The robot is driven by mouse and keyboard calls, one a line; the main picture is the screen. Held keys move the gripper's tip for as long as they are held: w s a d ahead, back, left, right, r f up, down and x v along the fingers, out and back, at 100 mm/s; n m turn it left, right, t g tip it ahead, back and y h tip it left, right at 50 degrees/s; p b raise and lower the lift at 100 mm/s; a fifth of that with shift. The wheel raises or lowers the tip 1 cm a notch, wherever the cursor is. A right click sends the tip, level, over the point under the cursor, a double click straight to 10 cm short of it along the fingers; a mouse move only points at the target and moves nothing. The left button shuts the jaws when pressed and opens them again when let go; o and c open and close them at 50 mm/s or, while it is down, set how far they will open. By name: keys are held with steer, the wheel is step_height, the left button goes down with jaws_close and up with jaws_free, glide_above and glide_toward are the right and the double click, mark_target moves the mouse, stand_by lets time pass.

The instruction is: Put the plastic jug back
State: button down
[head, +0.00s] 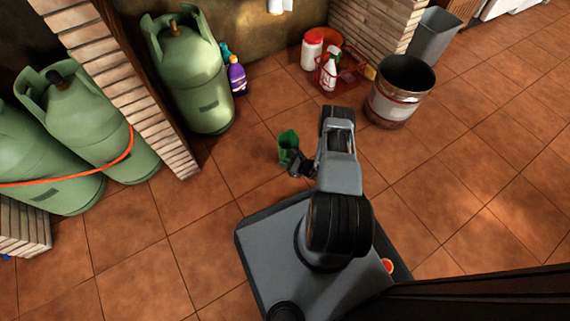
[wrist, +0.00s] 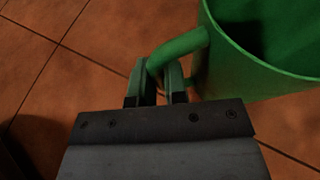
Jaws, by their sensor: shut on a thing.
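The plastic jug is green and open-topped; it shows in the head view (head: 288,142) just in front of my arm, above the tiled floor. In the wrist view the jug (wrist: 245,75) fills the upper right, with its dark inside and rim visible. My gripper (wrist: 163,75) is shut on the jug's curved handle, one finger on each side of it. In the head view my gripper (head: 296,162) is small and dark beside the jug. The jug's base is out of the wrist view.
Green gas cylinders (head: 195,80) stand at the left around a brick pillar (head: 130,90). A purple bottle (head: 237,75) stands beside one. A red caddy (head: 350,80) with a spray bottle (head: 330,70), a metal bucket (head: 398,92) and a grey bin (head: 434,38) stand at the back. Floor at right is clear.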

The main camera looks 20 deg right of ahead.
steer(key=shift+f, duration=0.1)
steer(key=c, duration=1.1)
jaws_free()
steer(key=shift+c, duration=0.2)
